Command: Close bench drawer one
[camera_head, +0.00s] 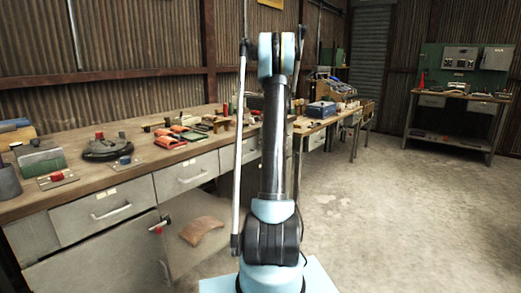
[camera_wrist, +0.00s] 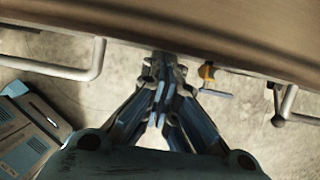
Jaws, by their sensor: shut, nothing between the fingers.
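The workbench (camera_head: 75,182) runs along the left wall, with grey drawers under its wooden top. The left drawer (camera_head: 75,220) and the middle drawer (camera_head: 170,184) look about flush with the bench front. A further drawer front (camera_head: 248,149) is partly hidden behind my arm. I cannot read which drawer is number one. My gripper (camera_wrist: 163,68) is shut and empty, its tips close to the bench's front edge (camera_wrist: 190,48). In the wrist view, a bar handle (camera_wrist: 75,73) is left of the tips and another (camera_wrist: 287,102) is right. My gripper cannot be made out in the head view.
Below the drawers, a grey cupboard door (camera_head: 95,264) stands ajar beside a brown curved object (camera_head: 203,231). Tools, including an orange-red one (camera_head: 170,142), lie on the bench top. A green-backed bench (camera_head: 460,70) stands far right. The concrete floor (camera_head: 400,220) right of me is clear.

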